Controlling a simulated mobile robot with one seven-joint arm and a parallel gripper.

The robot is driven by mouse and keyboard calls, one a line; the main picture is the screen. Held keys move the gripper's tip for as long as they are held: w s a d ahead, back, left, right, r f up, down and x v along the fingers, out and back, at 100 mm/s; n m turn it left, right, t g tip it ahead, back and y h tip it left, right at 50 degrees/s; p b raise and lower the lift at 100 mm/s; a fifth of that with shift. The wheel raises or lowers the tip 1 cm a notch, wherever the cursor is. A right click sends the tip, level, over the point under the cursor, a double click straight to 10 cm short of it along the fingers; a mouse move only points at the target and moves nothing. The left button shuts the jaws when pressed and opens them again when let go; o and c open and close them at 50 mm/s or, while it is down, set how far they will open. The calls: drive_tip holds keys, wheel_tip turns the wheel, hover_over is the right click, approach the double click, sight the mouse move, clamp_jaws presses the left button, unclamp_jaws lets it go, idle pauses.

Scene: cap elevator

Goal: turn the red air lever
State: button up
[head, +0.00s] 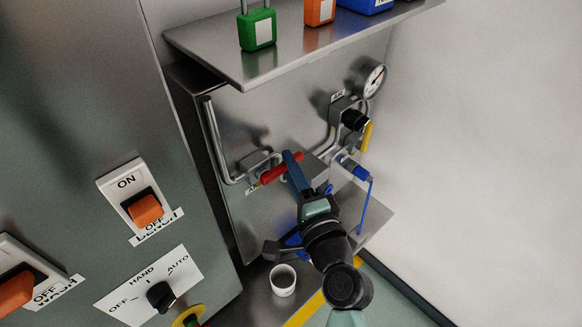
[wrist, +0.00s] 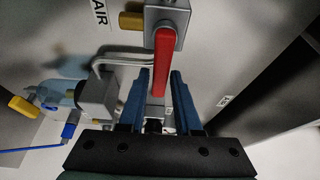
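The red air lever (head: 275,172) is a straight bar on a grey valve body on the metal panel, left of my gripper's tips in the head view. In the wrist view the red lever (wrist: 163,65) points down from its valve, and its free end lies between my two blue fingers. My gripper (head: 291,156) reaches up to the lever from below. In the wrist view my gripper (wrist: 161,73) has its fingers apart, one on each side of the lever, with narrow gaps. Part of the lever is hidden behind a finger in the head view.
A metal shelf with a green padlock (head: 258,29) overhangs the panel. A gauge (head: 373,79) and a yellow handle (head: 367,135) are on the right, above a blue-handled fitting (head: 354,168). A white cup (head: 282,280) stands below. A switch cabinet (head: 80,100) fills the left.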

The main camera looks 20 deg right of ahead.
clamp_jaws()
idle(1.1)
